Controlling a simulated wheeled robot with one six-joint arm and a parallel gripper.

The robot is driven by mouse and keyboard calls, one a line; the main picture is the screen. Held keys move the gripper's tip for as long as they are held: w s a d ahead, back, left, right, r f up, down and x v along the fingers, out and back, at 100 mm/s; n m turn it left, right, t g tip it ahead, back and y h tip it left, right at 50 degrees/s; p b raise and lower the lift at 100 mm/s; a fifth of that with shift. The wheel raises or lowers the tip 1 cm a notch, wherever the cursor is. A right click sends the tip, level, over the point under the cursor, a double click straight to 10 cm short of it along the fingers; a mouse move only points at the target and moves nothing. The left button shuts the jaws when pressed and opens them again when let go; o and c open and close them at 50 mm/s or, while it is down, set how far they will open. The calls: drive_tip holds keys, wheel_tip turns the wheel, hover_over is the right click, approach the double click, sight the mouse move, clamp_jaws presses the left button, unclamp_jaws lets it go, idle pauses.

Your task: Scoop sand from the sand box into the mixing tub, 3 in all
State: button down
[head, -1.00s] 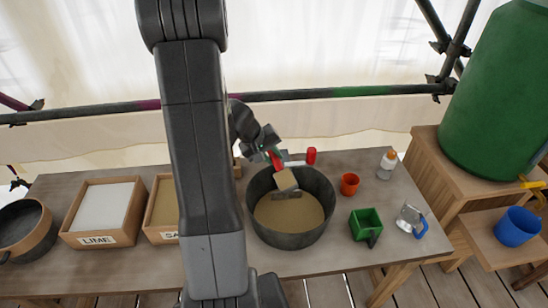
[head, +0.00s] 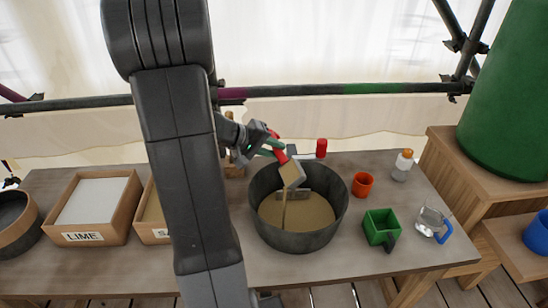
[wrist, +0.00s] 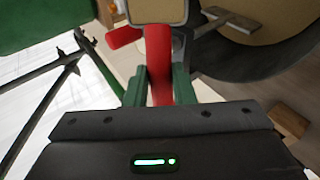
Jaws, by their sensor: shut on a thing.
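The mixing tub (head: 258,222) is a dark round tub on the table with a layer of sand (head: 310,208) in it. My gripper (head: 271,143) is shut on the red handle of a scoop (head: 292,172) above the tub's back part. In the wrist view the red handle (wrist: 159,65) sits between the green fingers (wrist: 158,88). The sand box (head: 152,215) is left of the tub, largely hidden by my arm.
A lime box (head: 92,208) and a dark round pan (head: 18,228) stand at the left.

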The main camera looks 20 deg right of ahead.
drive_tip(key=h+b, duration=0.2)
drive_tip(key=b, duration=0.2)
drive_tip(key=f+h+b, duration=0.1)
drive_tip(key=b, duration=0.4)
drive_tip(key=a+m+h+b, duration=0.1)
drive_tip(key=h+b, duration=0.1)
drive_tip(key=b, duration=0.3)
drive_tip(key=shift+f+h, duration=0.3)
drive_tip(key=shift+f, duration=0.1)
drive_tip(key=shift+a+g+b, duration=0.1)
drive_tip(key=shift+g+b, duration=0.3)
drive_tip(key=shift+b, duration=0.05)
drive_tip(key=shift+r+h, duration=0.2)
drive_tip(key=shift+h, duration=0.1)
